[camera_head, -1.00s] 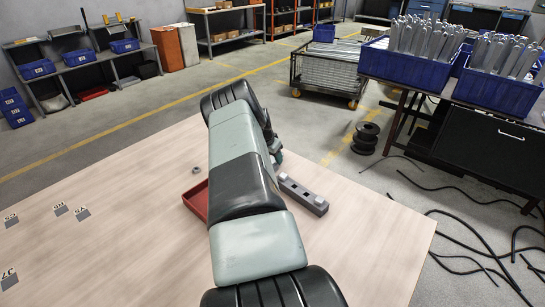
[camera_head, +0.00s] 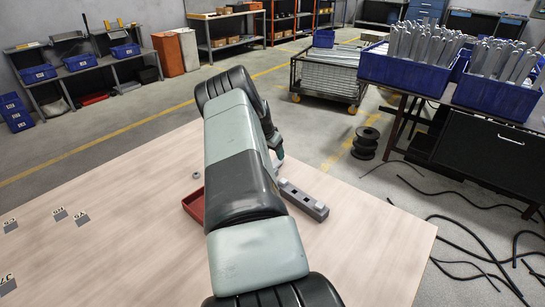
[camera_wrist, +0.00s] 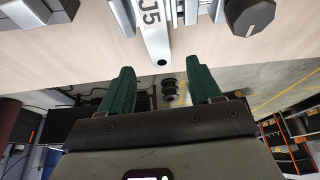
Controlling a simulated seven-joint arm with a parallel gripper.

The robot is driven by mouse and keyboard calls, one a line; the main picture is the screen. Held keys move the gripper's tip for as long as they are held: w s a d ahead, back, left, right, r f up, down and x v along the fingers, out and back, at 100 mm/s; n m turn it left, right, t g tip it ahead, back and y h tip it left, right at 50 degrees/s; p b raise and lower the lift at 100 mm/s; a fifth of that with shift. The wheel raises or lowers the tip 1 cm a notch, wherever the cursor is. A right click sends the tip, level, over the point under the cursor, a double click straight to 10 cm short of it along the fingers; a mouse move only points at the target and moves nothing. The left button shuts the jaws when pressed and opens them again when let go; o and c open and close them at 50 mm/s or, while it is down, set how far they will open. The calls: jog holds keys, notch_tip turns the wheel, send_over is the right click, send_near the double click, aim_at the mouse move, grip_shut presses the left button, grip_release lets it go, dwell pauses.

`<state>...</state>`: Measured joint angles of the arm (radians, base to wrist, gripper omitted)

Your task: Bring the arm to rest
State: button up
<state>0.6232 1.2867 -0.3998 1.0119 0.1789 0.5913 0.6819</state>
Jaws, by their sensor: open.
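My gripper (camera_wrist: 163,92) is open in the wrist view, its two green fingers apart with nothing between them. In the head view my gripper (camera_head: 279,155) shows only in part beside my arm, above the far side of the wooden table (camera_head: 110,240). A grey bar with raised blocks (camera_head: 318,209) lies on the table right of my arm, below the gripper and partly hidden by the arm. In the wrist view a grey piece marked J5 (camera_wrist: 155,38) lies beyond the fingertips, apart from them.
A red tray (camera_head: 192,206) is partly hidden by my arm. A small grey ring (camera_head: 196,175) lies behind it. Small marked tags (camera_head: 82,220) lie at the table's left. Blue bins of metal parts (camera_head: 405,75) stand at the back right. The table's left middle is clear.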

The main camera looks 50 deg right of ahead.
jog(key=shift+r, duration=0.55)
